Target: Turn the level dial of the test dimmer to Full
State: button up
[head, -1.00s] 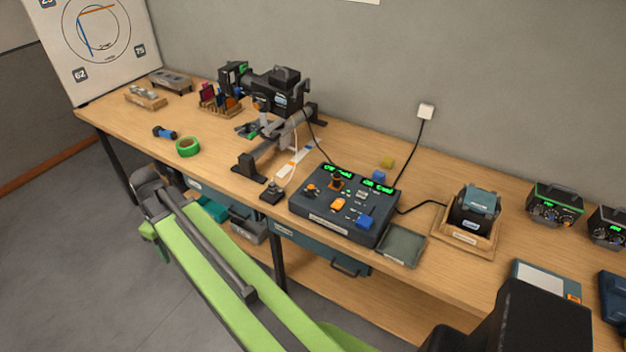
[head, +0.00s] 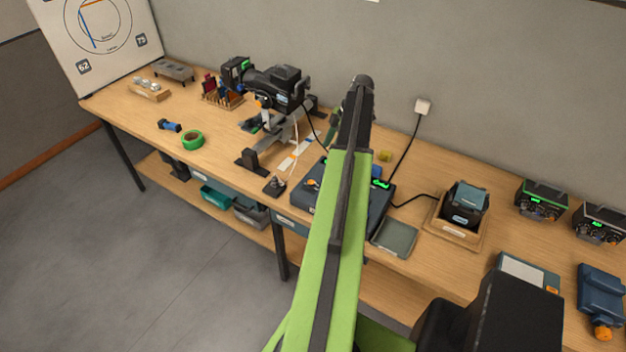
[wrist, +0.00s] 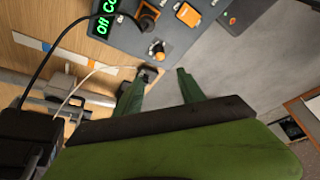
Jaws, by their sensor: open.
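The dark control console (head: 377,212) stands on the bench, partly hidden behind my arm in the head view. Two black-and-orange knobs, one near the console's edge (wrist: 157,48) and one higher up (wrist: 147,15), show there; the lettering does not tell me which is the level dial. One orange knob (head: 313,183) shows left of my arm in the head view. My gripper (wrist: 161,76) is open and empty, its fingertips apart from the knobs in the picture.
A small black device (head: 275,186) sits left of the console, and an empty grey tray (head: 394,237) to its right. A projector-like lamp (head: 275,85) stands behind left. A black cable (wrist: 65,40) crosses the wrist view. Open floor lies before the bench.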

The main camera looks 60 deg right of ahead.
aim_at(312, 182)
jog(key=b+x, duration=1.4)
jog(key=x, duration=0.2)
jog(key=shift+s+d+f, duration=0.1)
jog(key=shift+f, duration=0.05)
jog(key=shift+w+f+b, duration=0.2)
jog(key=shift+f+b, duration=0.15)
jog(key=shift+b, duration=0.2)
jog(key=shift+r, duration=0.1)
jog(key=shift+c, duration=0.5)
grip_shut()
